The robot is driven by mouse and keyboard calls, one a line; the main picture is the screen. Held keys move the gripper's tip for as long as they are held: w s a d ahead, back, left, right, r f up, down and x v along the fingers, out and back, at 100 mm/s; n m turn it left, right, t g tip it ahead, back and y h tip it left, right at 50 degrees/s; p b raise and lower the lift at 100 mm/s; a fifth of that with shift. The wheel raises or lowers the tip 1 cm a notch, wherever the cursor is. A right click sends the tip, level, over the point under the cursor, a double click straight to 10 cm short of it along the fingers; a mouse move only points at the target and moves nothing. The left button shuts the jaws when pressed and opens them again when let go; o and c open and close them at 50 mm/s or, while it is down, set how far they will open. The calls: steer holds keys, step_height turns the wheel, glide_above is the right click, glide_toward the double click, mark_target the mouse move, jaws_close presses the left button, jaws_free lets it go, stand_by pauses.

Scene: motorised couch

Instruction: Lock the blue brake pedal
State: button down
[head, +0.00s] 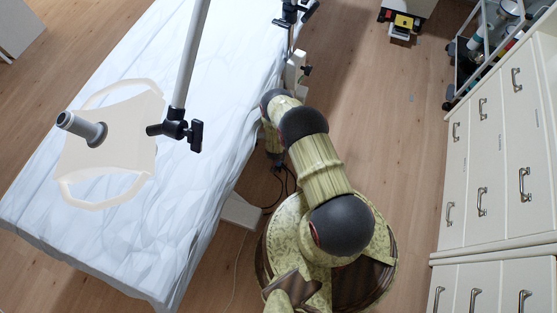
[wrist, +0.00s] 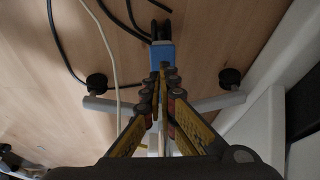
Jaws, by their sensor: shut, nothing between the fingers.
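The blue brake pedal (wrist: 161,52) shows in the wrist view as a small blue block, just beyond my fingertips near the top middle. My gripper (wrist: 163,73) is shut, with nothing held between its fingers. Its tips overlap the lower edge of the pedal in the picture; I cannot tell whether they touch it. Grey bars (wrist: 206,103) run out to either side behind the fingers. In the head view my arm reaches down beside the couch (head: 225,70); the pedal cannot be made out there.
Black round feet or knobs (wrist: 97,83) sit at both sides of the pedal. Dark cables (wrist: 55,40) and a pale cable (wrist: 108,50) cross the floor. A white panel (wrist: 268,55) stands close on the right. Drawers (head: 490,150) line the room's right side, with open floor between.

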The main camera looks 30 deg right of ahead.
steer(key=s+a+p+v, duration=0.1)
steer(key=p+v, duration=0.3)
steer(key=v, duration=0.7)
steer(key=shift+s+a, duration=0.3)
steer(key=shift+s, duration=0.1)
steer(key=shift+f, duration=0.15)
